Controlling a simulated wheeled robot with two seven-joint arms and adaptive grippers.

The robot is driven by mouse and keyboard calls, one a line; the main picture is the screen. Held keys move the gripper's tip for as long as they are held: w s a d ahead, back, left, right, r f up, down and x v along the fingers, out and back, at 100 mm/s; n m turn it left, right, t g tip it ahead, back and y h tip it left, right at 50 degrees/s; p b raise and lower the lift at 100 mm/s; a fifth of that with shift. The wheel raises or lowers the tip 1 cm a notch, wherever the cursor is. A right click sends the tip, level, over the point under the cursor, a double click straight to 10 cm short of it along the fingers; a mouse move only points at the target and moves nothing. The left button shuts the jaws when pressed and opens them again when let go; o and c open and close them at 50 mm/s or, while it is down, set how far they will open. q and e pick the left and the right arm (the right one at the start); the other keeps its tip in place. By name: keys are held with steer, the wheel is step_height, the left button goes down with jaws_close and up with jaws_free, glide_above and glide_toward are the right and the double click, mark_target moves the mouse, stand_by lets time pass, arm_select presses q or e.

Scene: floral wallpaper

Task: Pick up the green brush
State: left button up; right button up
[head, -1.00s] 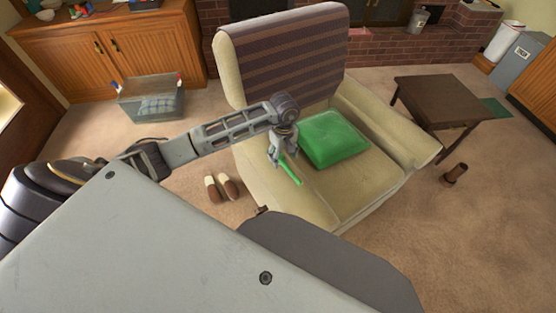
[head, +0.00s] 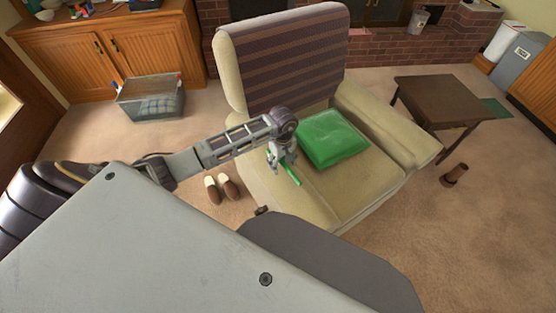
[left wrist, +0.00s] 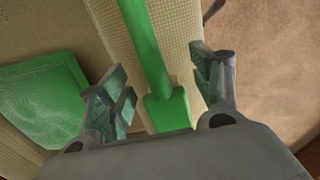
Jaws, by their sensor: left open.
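The green brush (head: 291,175) lies on the armrest of the beige armchair (head: 345,193). In the left wrist view the brush (left wrist: 149,52) runs between the two open fingers, with its wider end low near the gripper's palm. My left gripper (head: 281,160) is over the armrest at the brush and hides part of it. In the left wrist view the open fingers (left wrist: 160,92) stand on either side of the brush, apart from it as far as I can tell. My right gripper is in neither view.
A green cushion (head: 332,139) lies on the seat, right of my left gripper. Slippers (head: 221,188) lie on the carpet left of the chair. A plastic bin (head: 150,98) stands farther back. A dark side table (head: 440,103) and a brown cylinder (head: 454,175) are to the right.

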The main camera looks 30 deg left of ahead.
arm_select(q)
steer(key=shift+c, duration=0.6)
steer(key=c, duration=1.1)
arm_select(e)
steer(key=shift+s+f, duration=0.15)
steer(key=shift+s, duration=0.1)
